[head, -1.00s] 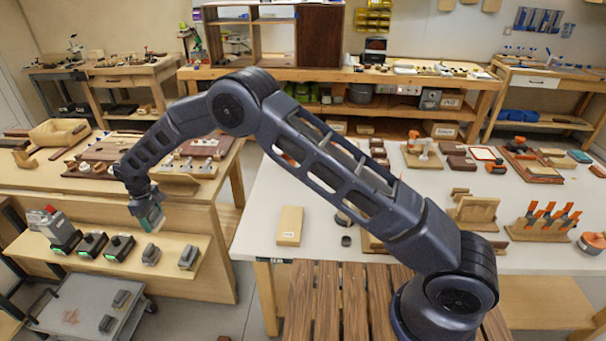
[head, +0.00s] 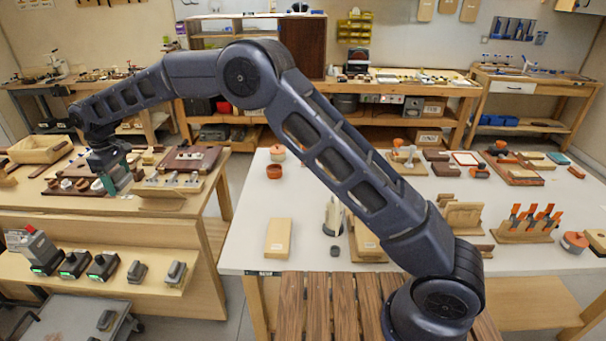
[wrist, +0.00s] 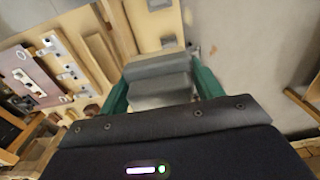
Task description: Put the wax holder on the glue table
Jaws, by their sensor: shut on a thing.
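In the wrist view, the green fingers of my gripper (wrist: 160,86) are shut on a grey stepped block (wrist: 158,92), which I take to be the wax holder. It is held in the air, mostly hidden in the head view. The white-topped table (head: 240,240), which seems to be the glue table, stands at the centre and right, away from my gripper.
Dark green-lit blocks and grey blocks (head: 176,273) stand on the left bench's lower shelf. The white table carries a tan box (head: 278,238), a terracotta pot (head: 274,171) and a rack of orange-handled tools (head: 530,224). Bare top shows around the tan box.

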